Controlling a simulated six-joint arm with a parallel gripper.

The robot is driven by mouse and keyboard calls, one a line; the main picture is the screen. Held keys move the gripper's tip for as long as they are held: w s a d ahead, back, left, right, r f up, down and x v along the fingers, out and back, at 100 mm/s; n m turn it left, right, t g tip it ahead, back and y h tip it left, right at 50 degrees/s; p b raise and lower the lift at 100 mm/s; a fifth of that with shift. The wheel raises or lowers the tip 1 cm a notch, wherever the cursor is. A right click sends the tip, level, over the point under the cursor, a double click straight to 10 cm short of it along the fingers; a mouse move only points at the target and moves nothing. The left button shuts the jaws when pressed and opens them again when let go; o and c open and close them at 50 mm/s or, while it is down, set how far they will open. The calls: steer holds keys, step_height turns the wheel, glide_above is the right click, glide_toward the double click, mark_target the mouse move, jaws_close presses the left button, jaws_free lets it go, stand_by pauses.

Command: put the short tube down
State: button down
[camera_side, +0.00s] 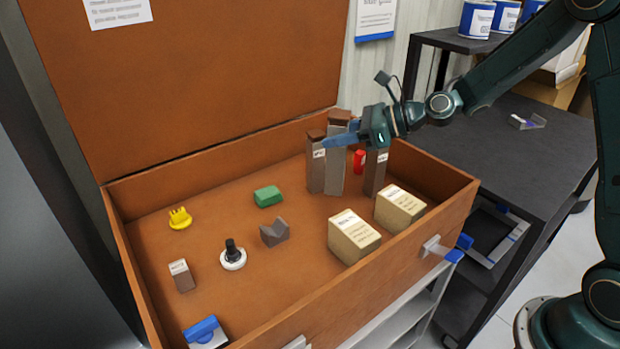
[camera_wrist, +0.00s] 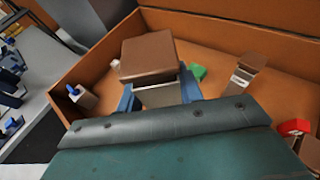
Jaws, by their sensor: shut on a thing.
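The short tube (camera_side: 337,170) is grey and square with a brown cap. My gripper (camera_side: 341,138), with blue fingers, is shut on its upper part. The tube stands about upright inside the brown case, and I cannot tell whether its foot touches the floor. In the wrist view the tube's brown top (camera_wrist: 148,56) is between the fingers (camera_wrist: 158,93), and its lower part is hidden. A labelled brown-capped tube (camera_side: 315,172) stands close on its left. Another tube (camera_side: 376,172) stands to its right, partly behind my gripper.
A red object (camera_side: 359,160) stands between the tubes. Two tan boxes (camera_side: 353,237) (camera_side: 400,208) lie near the front wall. A green block (camera_side: 268,196), a notched grey block (camera_side: 274,232), and a yellow piece (camera_side: 180,218) lie left, with free floor between them.

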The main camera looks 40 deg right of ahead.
steer(key=s+d+r+m+t+h, duration=0.15)
steer(key=d+m+h, duration=0.5)
steer(key=d, duration=1.75)
steer(key=s+d+r+m+t+h, duration=0.1)
steer(key=s+d+m+h, duration=0.4)
steer(key=d, duration=2)
step_height(320, 180, down, 10)
steer(key=w+m+h, duration=0.1)
steer(key=h, duration=0.2)
steer(key=shift+w, duration=0.35)
steer(key=shift+a+f, duration=0.1)
steer(key=shift+f, duration=0.1)
steer(key=c, duration=0.9)
jaws_free()
steer(key=shift+f, duration=0.1)
steer(key=shift+v, duration=3.85)
